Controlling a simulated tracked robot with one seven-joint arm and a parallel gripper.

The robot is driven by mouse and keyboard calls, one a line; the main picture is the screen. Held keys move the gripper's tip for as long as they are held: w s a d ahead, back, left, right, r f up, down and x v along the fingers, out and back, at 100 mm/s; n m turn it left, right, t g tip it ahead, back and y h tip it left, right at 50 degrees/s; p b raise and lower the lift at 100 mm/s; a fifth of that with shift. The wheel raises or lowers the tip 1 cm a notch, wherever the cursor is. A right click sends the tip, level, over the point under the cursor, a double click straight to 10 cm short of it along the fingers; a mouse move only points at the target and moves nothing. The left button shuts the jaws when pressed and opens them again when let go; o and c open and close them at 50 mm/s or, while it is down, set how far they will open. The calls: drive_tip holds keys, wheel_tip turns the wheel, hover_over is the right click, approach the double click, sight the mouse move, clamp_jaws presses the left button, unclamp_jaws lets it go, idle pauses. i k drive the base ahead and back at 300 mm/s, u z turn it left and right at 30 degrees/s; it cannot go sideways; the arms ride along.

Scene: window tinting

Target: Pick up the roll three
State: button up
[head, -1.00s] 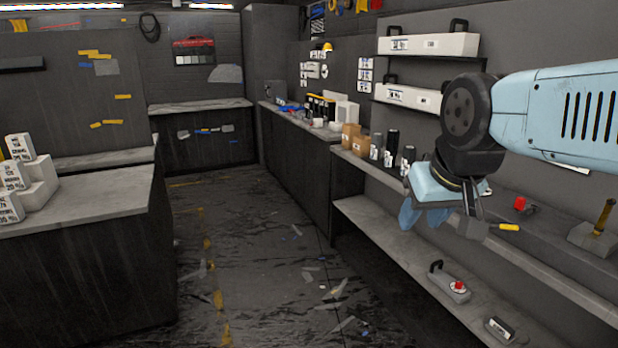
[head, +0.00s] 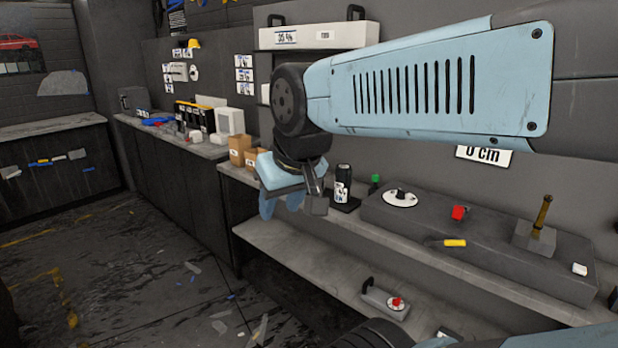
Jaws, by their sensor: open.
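A black roll (head: 343,176) with a white label stands upright on the upper shelf of the right-hand workbench, just right of my gripper in the head view. I cannot read its label well enough to tell whether it is roll three. No other roll shows clearly; my gripper and wrist cover the shelf to its left. My gripper (head: 291,206) points down, open, with nothing seen between its fingers. It appears in front of the shelf edge, apart from the roll.
Cardboard boxes (head: 240,150) stand left of my gripper. A raised dark block (head: 470,240) to the right carries a white disc, a red item and a hammer-like tool (head: 538,228). A suction-cup-like tool (head: 386,300) lies on the lower shelf. The floor at left has scraps.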

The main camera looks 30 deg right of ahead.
sight(342, 173)
drive_tip(key=z, duration=0.4)
drive_tip(key=i, duration=0.35)
drive_tip(key=u, duration=2.2)
drive_tip(key=i, duration=1.15)
drive_tip(key=z, duration=1.7)
drive_tip(key=i, duration=0.15)
drive_tip(key=z, duration=2.5)
